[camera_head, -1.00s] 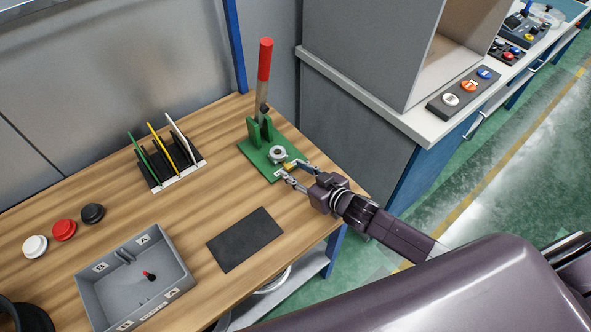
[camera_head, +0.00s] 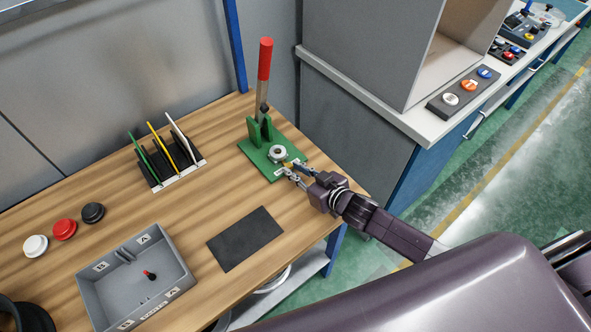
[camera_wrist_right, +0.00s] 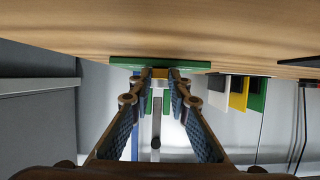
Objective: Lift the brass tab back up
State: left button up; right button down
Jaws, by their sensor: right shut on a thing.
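The green fixture (camera_head: 258,163) stands on the wooden bench near its right end, with an upright red-handled lever (camera_head: 264,62) and a pale round ring (camera_head: 278,153) on its base. The small brass tab (camera_wrist_right: 160,73) is at the front edge of the fixture, between my fingertips in the wrist view. My right gripper (camera_head: 289,169) reaches in from the right, low at that edge, and is shut on the brass tab. The fingers hide most of the tab in the head view. My left gripper is not in view.
A dark mat (camera_head: 245,239) lies in front of the fixture. A rack with coloured plates (camera_head: 168,172) stands to the left. A grey bin (camera_head: 88,291) and several round caps (camera_head: 64,230) are farther left. A grey cabinet (camera_head: 352,115) stands behind to the right.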

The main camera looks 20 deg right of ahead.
jog(key=shift+r+p, duration=0.6)
jog(key=shift+r, duration=0.1)
jog(key=shift+w, duration=0.1)
jog(key=c, duration=1.8)
grip_release()
jog(key=shift+f, duration=0.1)
jog(key=shift+s+d, duration=0.15)
jog(key=shift+s, duration=0.3)
jog(key=v, duration=1.1)
jog(key=shift+s+r, duration=0.15)
jog(key=shift+r, duration=0.05)
